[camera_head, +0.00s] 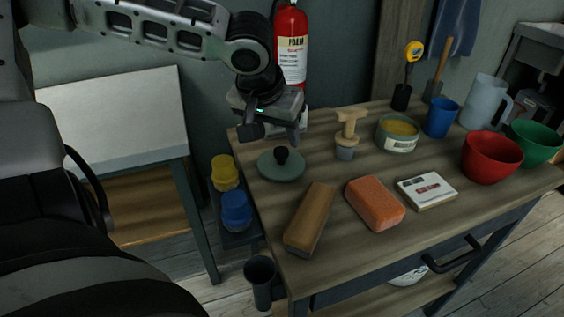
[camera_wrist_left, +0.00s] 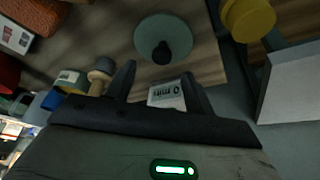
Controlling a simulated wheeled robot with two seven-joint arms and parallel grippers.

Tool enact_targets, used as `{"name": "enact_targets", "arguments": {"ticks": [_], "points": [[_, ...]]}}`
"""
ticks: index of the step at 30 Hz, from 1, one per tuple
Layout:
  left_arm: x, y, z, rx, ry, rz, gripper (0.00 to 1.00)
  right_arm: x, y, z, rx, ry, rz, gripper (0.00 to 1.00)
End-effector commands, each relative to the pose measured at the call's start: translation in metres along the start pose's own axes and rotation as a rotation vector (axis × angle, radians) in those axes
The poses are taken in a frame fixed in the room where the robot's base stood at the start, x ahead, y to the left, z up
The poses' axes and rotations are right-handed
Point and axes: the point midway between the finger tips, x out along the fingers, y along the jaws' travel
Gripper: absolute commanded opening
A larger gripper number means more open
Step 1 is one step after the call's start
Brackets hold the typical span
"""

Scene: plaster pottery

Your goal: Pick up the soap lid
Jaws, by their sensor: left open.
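The soap lid is a flat grey-green disc (camera_head: 268,172) with a black knob, lying on the left end of the wooden table. In the left wrist view the lid (camera_wrist_left: 178,27) lies just beyond the fingertips. My left gripper (camera_head: 272,134) is open and empty, above and slightly behind the lid, apart from its knob. Its two dark fingers (camera_wrist_left: 160,78) are spread in the wrist view. An open round tin (camera_head: 397,144) with yellow content and a label stands farther right on the table. My right gripper is not in view.
A wooden-handled tool (camera_head: 346,150) stands right of the lid. A brown block (camera_head: 310,220), an orange sponge-like block (camera_head: 375,203) and a white box (camera_head: 427,190) lie in front. A red bowl (camera_head: 490,158) stands right. Yellow (camera_head: 225,172) and blue (camera_head: 236,210) jars sit left, below the tabletop.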

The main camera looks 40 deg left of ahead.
Motion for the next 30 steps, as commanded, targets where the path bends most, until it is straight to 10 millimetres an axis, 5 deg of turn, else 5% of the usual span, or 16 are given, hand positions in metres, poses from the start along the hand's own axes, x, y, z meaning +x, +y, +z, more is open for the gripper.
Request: {"name": "enact_targets", "arguments": {"ticks": [18, 26, 30], "points": [[0.069, -0.003, -0.001, 0.002, 0.0, -0.001, 0.53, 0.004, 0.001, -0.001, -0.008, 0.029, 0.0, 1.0], [0.072, -0.003, -0.002, 0.002, 0.002, 0.001, 0.53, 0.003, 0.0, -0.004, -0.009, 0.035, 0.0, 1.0], [0.072, -0.003, -0.002, 0.002, 0.002, 0.001, 0.2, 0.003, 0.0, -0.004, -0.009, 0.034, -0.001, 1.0]]}}
